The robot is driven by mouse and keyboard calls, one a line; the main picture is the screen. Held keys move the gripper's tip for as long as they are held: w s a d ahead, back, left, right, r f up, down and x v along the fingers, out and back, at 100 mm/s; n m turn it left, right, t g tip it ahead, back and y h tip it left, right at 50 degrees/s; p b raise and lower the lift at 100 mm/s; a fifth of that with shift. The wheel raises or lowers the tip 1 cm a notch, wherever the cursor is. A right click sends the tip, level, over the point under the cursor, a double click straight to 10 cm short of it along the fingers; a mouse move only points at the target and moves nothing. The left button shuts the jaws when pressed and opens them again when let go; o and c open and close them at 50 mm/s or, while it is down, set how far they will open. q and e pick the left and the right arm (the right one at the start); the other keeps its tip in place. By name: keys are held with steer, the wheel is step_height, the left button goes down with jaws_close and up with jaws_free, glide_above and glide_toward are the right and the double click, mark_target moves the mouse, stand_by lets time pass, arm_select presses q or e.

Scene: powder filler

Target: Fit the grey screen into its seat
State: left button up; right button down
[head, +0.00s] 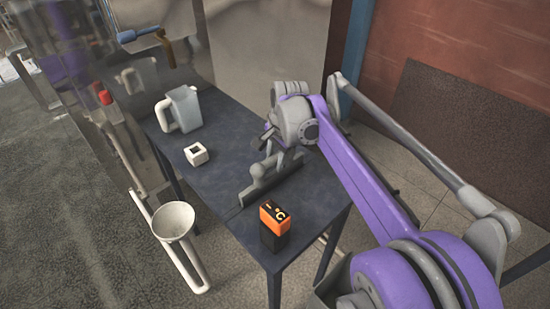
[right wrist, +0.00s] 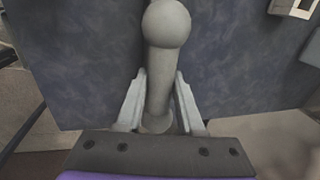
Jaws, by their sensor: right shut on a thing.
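My right gripper (head: 264,182) is low over the near part of the dark table (head: 222,165). In the right wrist view its two pale fingers (right wrist: 160,105) are shut on a grey thing (right wrist: 165,65) with a rounded knob and a thick shaft. The shaft stands between the fingers, with the tabletop behind it. I cannot tell from its visible part whether this is the grey screen; no flat screen face shows. The screen's seat cannot be made out. My left gripper is not in view.
An orange and black box (head: 274,226) stands at the table's near corner. A white block (head: 196,154) with a square hole and a translucent jug (head: 181,109) stand further back. Shiny machinery (head: 75,50) stands at the back left.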

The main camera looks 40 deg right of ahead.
steer(key=shift+f+b, duration=0.6)
steer(key=shift+f, duration=0.5)
steer(key=shift+c, duration=2.2)
jaws_free()
step_height(320, 180, up, 11)
steer(key=s+p, duration=0.1)
steer(key=s, duration=0.1)
steer(key=shift+f, duration=0.2)
